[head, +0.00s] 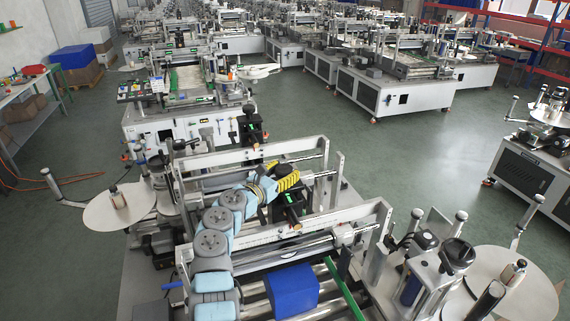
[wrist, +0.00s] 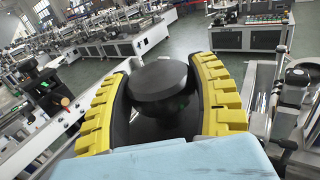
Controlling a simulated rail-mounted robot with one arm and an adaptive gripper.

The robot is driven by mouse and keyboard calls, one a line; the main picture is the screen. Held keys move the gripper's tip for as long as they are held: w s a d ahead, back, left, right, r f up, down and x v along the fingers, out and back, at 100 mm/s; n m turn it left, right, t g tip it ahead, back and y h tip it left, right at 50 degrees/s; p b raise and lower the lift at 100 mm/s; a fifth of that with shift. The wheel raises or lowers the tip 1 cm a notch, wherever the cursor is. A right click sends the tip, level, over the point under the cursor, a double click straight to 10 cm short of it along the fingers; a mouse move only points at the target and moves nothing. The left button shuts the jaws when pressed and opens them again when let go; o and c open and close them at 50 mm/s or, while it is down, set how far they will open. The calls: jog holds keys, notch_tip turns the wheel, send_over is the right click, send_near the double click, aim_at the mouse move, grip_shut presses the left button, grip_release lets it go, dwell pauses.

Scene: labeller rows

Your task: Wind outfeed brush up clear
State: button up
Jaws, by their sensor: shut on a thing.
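My gripper (head: 286,178) reaches over the near labeller, its yellow-padded fingers curved inward. In the wrist view, the fingers (wrist: 165,100) are shut on a round black knob (wrist: 160,78), one on each side of it. The knob's top is plain and faces the camera; its lower part and shaft are mostly hidden between the fingers. In the head view the knob is hidden by the gripper and my arm. A black unit with a small green display (head: 291,200) stands just beside the gripper. I cannot make out the outfeed brush in either view.
A blue block (head: 292,290) lies on the near labeller's conveyor, beside a green strip (head: 343,288). White rails (head: 330,230) cross the machine close to my arm. Round reel plates (head: 118,206) flank it. Open green floor (head: 330,125) separates it from other labellers.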

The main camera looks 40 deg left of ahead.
jog(key=shift+s+f+n+y+p, duration=0.15)
jog(key=shift+n+y+p, duration=0.3)
jog(key=shift+y, duration=0.45)
jog(key=shift+a+f+n+y, duration=0.1)
jog(key=shift+f+n+y, duration=0.05)
jog(key=shift+n+y, duration=0.25)
jog(key=shift+n+g+y, duration=0.35)
jog(key=shift+g+y, duration=0.05)
jog(key=shift+y, duration=0.3)
jog(key=shift+w+f+n+g+y, duration=0.1)
jog(key=shift+n+g+y, duration=0.2)
jog(key=shift+n+y, duration=0.45)
jog(key=shift+w+f+n+g+y, duration=0.1)
jog(key=shift+n+g+y, duration=0.3)
jog(key=shift+y, duration=0.55)
jog(key=shift+r+n+g+y+b, duration=0.35)
jog(key=shift+n+y+b, duration=0.35)
jog(key=shift+y, duration=0.3)
jog(key=shift+r+n+y+b, duration=0.2)
jog(key=shift+n+y+b, duration=0.05)
jog(key=shift+y+b, duration=0.1)
jog(key=shift+s+r+n+g+y+b, duration=0.2)
jog(key=shift+r+n+g+y+b, duration=0.1)
jog(key=shift+n+g+y+b, duration=0.35)
jog(key=shift+r+y+b, duration=0.1)
jog(key=shift+y+b, duration=0.2)
jog(key=shift+b, duration=0.2)
jog(key=shift+n+g, duration=0.35)
jog(key=shift+g, duration=0.05)
